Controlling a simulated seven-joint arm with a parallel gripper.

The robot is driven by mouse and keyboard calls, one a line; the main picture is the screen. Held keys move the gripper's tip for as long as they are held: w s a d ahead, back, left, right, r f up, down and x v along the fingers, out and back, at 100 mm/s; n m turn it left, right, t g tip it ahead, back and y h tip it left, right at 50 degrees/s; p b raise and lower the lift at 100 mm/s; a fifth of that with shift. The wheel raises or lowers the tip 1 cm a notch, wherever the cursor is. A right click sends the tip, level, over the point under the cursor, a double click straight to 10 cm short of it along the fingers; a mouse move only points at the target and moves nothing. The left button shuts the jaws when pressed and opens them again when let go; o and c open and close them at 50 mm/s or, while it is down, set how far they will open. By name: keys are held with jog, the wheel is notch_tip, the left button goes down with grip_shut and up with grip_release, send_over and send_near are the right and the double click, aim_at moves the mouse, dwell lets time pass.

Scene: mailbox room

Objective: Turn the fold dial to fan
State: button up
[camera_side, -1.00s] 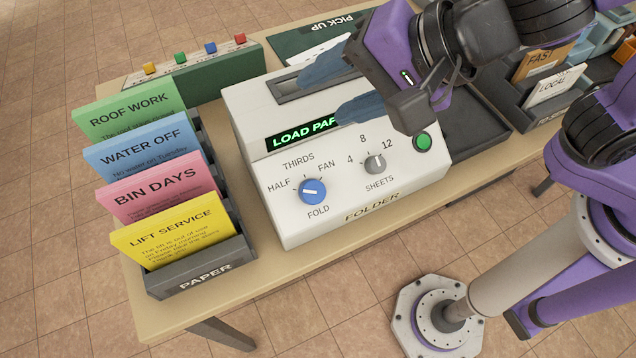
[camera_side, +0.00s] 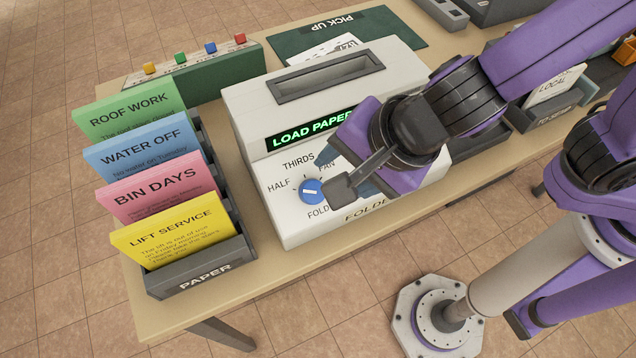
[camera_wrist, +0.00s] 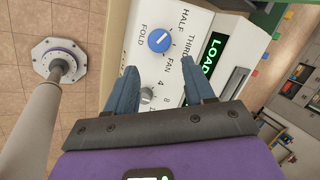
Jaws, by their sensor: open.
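The fold dial (camera_side: 311,191) is a round blue knob with a white pointer line, on the sloped front of the white folder machine (camera_side: 285,225). Its line lies toward HALF, with THIRDS and FAN marked further round. In the wrist view the dial (camera_wrist: 159,40) is just beyond the fingertips, its line slanting toward HALF. My gripper (camera_side: 342,172) is over the panel, to the right of the dial and apart from it. In the wrist view the blue fingers of my gripper (camera_wrist: 158,66) are spread with nothing between them.
A green display (camera_side: 312,129) reads LOAD PAPER. The paper rack (camera_side: 205,277) with several coloured notices stands left of the machine. A green button box (camera_side: 205,90) and pick-up mat (camera_side: 400,40) are behind. A dark tray (camera_side: 478,140) is at the right.

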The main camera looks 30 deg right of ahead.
aim_at(315, 191)
jog(key=shift+x, duration=5)
jog(key=c, duration=0.8)
